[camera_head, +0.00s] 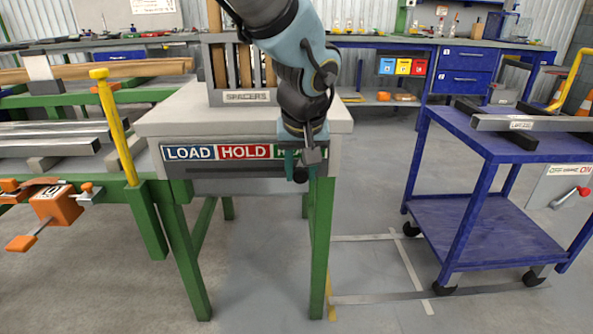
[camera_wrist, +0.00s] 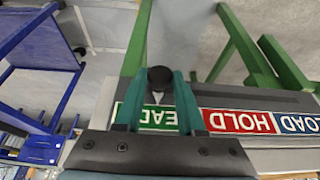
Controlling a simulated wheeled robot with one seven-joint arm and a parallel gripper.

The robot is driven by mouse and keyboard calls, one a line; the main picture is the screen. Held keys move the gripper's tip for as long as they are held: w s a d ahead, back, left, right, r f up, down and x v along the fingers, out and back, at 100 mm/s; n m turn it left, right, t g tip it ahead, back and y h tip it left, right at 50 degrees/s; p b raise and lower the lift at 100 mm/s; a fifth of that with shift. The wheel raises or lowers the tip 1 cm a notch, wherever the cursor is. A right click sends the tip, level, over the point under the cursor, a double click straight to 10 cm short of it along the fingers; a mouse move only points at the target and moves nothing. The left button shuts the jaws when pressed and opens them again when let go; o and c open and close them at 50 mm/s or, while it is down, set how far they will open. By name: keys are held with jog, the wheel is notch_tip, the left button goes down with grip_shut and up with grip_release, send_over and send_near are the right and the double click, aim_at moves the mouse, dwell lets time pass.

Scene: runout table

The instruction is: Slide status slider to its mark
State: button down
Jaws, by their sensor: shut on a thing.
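The status slider's black round knob (camera_wrist: 160,77) shows in the wrist view between the teal fingers of my gripper (camera_wrist: 160,96). My gripper is shut on the knob. A small pale pointer (camera_wrist: 157,97) below the knob lies over the green READY field (camera_wrist: 158,117), whose end letters are hidden by the fingers. In the head view my gripper (camera_head: 301,168) is at the right end of the label strip, over the green field. The blue LOAD field (camera_head: 188,153) and red HOLD field (camera_head: 244,152) are in plain view. A dark slot (camera_head: 235,172) runs below the labels.
A spacers box (camera_head: 247,97) stands on the grey tabletop (camera_head: 165,122) behind my arm. A yellow-topped post (camera_head: 115,125) and an orange clamp (camera_head: 55,206) are at left. A blue cart (camera_head: 490,225) stands at right, with open floor between it and the table.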

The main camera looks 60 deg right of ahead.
jog(key=shift+s+d, duration=0.15)
jog(key=shift+s, duration=0.1)
jog(key=c, duration=0.5)
grip_release()
jog(key=shift+r, duration=0.15)
jog(key=p+v, duration=0.1)
jog(key=v, duration=0.9)
jog(key=shift+a+r, duration=0.2)
